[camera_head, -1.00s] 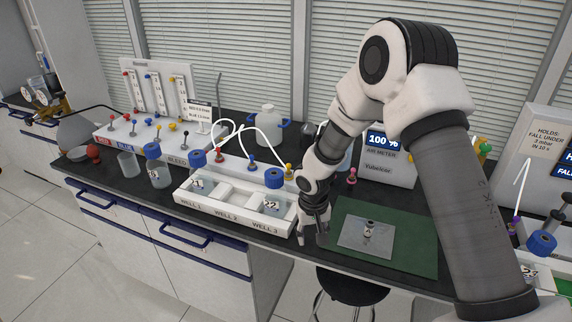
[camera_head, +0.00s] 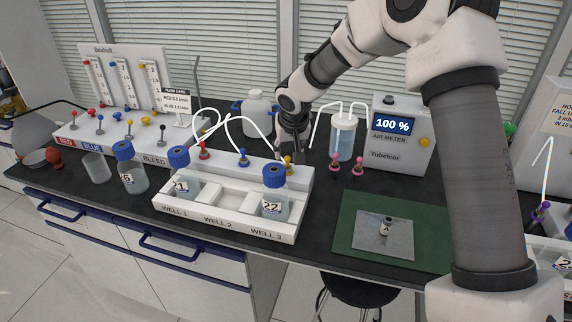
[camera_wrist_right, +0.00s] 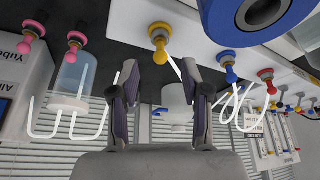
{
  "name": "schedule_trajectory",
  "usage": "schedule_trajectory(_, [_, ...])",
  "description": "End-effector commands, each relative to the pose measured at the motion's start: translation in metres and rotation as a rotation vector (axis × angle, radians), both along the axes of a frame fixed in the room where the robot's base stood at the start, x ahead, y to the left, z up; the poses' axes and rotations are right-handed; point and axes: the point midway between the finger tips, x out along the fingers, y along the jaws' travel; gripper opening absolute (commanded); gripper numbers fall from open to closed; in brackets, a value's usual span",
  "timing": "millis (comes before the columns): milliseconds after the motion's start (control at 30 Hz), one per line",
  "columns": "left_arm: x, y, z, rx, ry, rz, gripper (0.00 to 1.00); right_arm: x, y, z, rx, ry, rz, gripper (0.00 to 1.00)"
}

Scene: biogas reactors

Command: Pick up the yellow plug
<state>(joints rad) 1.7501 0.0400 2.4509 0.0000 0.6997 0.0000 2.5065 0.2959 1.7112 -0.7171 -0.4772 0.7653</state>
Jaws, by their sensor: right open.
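The yellow plug (camera_head: 289,162) stands at the back right corner of the white well rack (camera_head: 295,199), behind WELL 3. In the right wrist view the yellow plug (camera_wrist_right: 159,40) sits just past and between the fingertips, apart from them, with a white tube by it. My right gripper (camera_head: 292,152) is over the yellow plug in the head view and partly covers it. In the right wrist view the right gripper (camera_wrist_right: 161,76) has its two fingers spread with nothing between them. My left gripper is not in view.
Blue-capped bottle 22 (camera_head: 274,202) stands close in front of the plug. Blue (camera_head: 244,157) and red (camera_head: 204,150) plugs are to its left; pink plugs (camera_head: 359,164) and a tubed bottle (camera_head: 343,138) are to its right. A green mat (camera_head: 350,225) lies at front right.

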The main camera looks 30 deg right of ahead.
Motion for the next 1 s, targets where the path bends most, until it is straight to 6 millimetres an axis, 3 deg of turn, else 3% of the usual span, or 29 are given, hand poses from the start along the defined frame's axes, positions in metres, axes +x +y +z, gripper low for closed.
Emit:
schedule_trajectory(200, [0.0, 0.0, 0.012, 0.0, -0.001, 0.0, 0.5, 0.011, -0.006, -0.036, 0.0, 0.003, 0.0, 0.47])
schedule_trajectory(467, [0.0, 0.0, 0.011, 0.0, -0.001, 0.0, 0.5, 0.015, -0.007, -0.043, 0.001, 0.0, 0.0, 0.47])
schedule_trajectory(600, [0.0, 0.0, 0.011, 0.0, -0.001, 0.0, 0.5, 0.014, -0.007, -0.043, 0.001, 0.0, 0.0, 0.01])
schedule_trajectory(1000, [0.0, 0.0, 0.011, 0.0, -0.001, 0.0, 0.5, 0.014, -0.007, -0.042, 0.001, 0.001, 0.0, 0.0])
